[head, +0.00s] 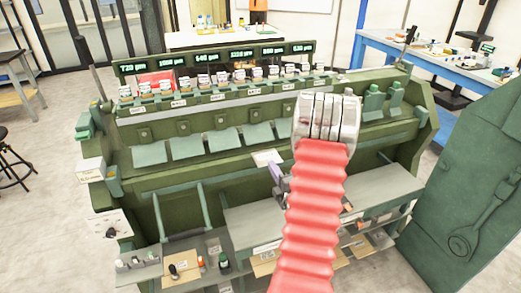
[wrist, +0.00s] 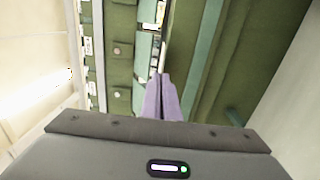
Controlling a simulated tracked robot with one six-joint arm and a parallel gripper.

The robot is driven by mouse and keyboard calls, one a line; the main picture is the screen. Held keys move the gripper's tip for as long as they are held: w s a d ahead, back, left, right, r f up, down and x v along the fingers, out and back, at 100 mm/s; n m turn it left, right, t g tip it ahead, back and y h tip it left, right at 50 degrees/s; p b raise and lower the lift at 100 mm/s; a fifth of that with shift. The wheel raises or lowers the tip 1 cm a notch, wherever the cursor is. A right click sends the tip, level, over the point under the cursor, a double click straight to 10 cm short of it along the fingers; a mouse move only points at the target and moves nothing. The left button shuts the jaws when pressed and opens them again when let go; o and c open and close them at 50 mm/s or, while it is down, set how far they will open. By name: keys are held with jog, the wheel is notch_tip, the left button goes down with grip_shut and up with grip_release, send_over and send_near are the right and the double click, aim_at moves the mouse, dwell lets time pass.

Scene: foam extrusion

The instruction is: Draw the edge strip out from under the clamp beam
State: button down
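My gripper (head: 277,174) has purple fingers, and it is low over the front of the green machine, partly hidden by my red arm. In the wrist view the fingers (wrist: 161,98) lie close together, side by side. Nothing is clearly visible between them. A small white piece (head: 267,157) lies on the machine's front ledge just above the fingertips. A pale narrow piece also shows ahead of the tips in the wrist view (wrist: 155,61). I cannot tell whether either is the edge strip. I cannot pick out the clamp beam with certainty among the long green bars.
A row of lit displays (head: 218,58) runs along the machine's back. Grey-green sloped plates (head: 187,147) line its middle. A grey shelf (head: 250,225) with small items stands low in front. A large green panel (head: 475,185) stands close on the right. Open floor lies left.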

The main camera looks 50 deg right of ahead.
jog(key=shift+s+a+r, duration=0.2)
jog(key=shift+s+r, duration=0.15)
jog(key=shift+r, duration=0.4)
jog(key=shift+s+a+r, duration=0.2)
jog(key=shift+s+r, duration=0.1)
jog(key=shift+r, duration=0.4)
